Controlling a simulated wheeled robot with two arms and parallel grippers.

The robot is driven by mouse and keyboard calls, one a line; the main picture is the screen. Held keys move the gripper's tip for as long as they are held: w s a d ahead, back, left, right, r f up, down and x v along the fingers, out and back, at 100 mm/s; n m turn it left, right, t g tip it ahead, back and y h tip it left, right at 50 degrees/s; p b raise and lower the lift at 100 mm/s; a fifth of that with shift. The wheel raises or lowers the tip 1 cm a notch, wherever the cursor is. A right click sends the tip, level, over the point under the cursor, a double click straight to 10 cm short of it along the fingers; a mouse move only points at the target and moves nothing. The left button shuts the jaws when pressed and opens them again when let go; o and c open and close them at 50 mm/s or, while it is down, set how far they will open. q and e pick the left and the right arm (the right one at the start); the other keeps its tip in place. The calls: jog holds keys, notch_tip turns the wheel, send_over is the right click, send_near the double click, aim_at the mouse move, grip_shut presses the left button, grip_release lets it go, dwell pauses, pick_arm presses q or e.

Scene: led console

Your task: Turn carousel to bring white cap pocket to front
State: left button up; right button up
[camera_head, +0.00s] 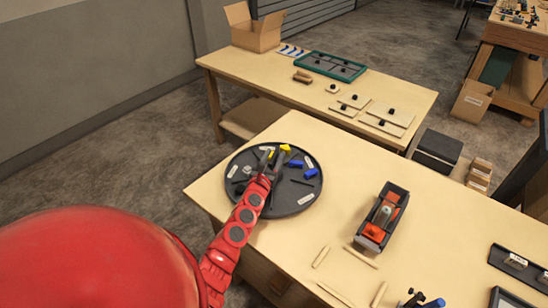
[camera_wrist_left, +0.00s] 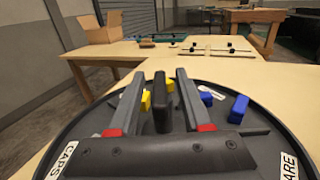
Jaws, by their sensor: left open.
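The carousel (camera_head: 292,207) is a round dark turntable with a raised rim on the near table. White labels sit around it; one reads CAPS (camera_wrist_left: 66,160) at the left of the left wrist view. Blue pieces (camera_head: 310,173) lie on its right side, also in the left wrist view (camera_wrist_left: 238,109). Yellow pieces (camera_head: 285,147) are at its far side. My left gripper (camera_head: 270,153) is low over the carousel, open, with a dark upright post (camera_wrist_left: 162,102) between its fingers; contact is unclear. I cannot make out a white cap for certain. My right gripper is not in view.
A second table (camera_head: 225,64) behind holds a green-edged tray (camera_head: 362,73), flat boards and a cardboard box (camera_head: 255,29). Bare tabletop separates carousel and tool.

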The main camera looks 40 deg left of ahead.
pick_arm(q)
grip_shut()
dwell(1.3)
